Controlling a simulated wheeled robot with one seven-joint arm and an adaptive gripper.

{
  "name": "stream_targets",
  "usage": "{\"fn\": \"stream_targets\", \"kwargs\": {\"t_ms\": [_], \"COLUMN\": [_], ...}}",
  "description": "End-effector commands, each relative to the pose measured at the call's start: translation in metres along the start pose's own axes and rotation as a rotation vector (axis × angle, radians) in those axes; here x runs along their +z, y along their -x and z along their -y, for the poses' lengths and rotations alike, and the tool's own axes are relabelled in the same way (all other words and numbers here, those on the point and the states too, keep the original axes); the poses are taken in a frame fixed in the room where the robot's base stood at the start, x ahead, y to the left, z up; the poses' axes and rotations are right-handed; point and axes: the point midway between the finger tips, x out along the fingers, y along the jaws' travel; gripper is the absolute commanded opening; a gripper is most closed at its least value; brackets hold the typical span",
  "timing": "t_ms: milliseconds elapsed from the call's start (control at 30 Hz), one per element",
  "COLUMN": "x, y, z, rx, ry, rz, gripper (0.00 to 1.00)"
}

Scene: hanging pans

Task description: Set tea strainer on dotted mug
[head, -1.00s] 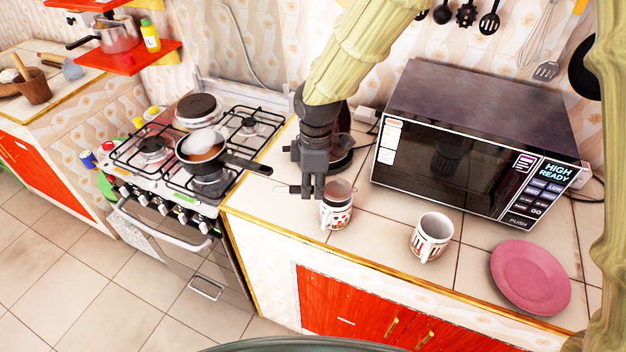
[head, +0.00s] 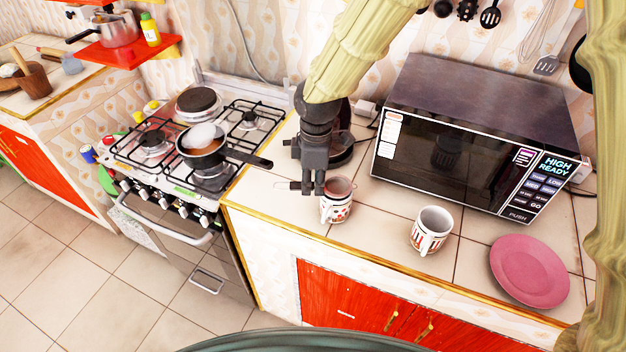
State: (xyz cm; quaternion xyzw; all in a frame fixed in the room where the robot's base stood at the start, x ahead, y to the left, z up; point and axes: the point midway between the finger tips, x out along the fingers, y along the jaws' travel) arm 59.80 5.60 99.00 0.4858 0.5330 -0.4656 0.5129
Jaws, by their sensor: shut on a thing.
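A white mug with small red marks, which I take for the dotted mug (head: 335,210), stands upright on the tiled counter. A second white mug (head: 431,232) with red upright marks stands to its right. My gripper (head: 313,190) points down just left of the first mug's rim. It is shut on a thin dark piece, apparently the handle of the tea strainer (head: 297,186), which sticks out to the left of the fingers. The strainer's bowl is hard to make out by the mug's mouth, so I cannot tell whether it touches the rim.
A microwave (head: 465,140) stands behind the mugs. A pink plate (head: 529,271) lies at the right. The gas stove (head: 160,165), with a saucepan (head: 202,145) on it, is to the left. Bare counter (head: 383,215) lies between the two mugs.

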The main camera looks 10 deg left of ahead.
Motion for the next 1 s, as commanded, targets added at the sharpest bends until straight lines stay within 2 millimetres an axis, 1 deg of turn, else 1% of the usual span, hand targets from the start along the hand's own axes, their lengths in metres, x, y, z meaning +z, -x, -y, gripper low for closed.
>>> {"fn": "stream_targets", "kwargs": {"t_ms": [33, 433, 467, 500, 567, 600, 1000], "x": [0.0010, 0.0018, 0.0018, 0.0019, 0.0020, 0.0020, 0.0013], "y": [-0.0038, -0.0083, -0.0085, -0.0087, -0.0089, -0.0090, -0.0052], "z": [0.0027, 0.0043, 0.0045, 0.0047, 0.0049, 0.0050, 0.0025], "rx": [-0.007, -0.011, -0.011, -0.011, -0.012, -0.012, -0.006], "ry": [0.000, 0.000, 0.000, 0.000, 0.000, 0.000, 0.000], "rz": [0.003, 0.004, 0.004, 0.005, 0.005, 0.005, 0.003], "gripper": [0.00, 0.00, 0.24, 0.31, 0.42, 0.45, 0.45]}}
